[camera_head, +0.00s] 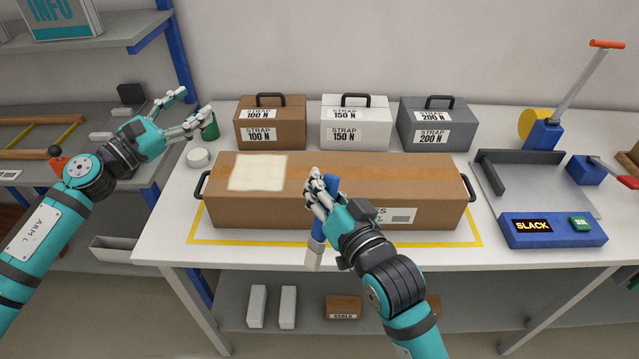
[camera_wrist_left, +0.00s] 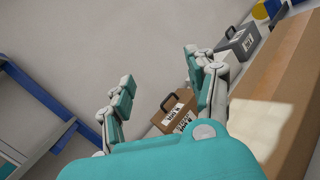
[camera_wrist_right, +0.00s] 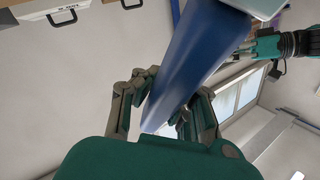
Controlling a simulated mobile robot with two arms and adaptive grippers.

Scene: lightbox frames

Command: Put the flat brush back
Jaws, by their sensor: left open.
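The flat brush (camera_head: 316,229) has a blue handle and pale bristles that point down. It is in my right gripper (camera_head: 316,186), whose fingers close around the handle in front of the long cardboard box (camera_head: 340,215). In the right wrist view the blue handle (camera_wrist_right: 200,60) runs between the fingers. A pale glossy patch (camera_head: 258,173) lies on the box top at left.
Three strap cases, brown (camera_head: 270,130), white (camera_head: 355,130) and grey (camera_head: 435,130), stand behind the box. A small white round item (camera_head: 198,157) lies left of it. A blue-fronted machine marked SLACK (camera_head: 552,231) takes up the right. Yellow tape (camera_head: 225,243) frames the box.

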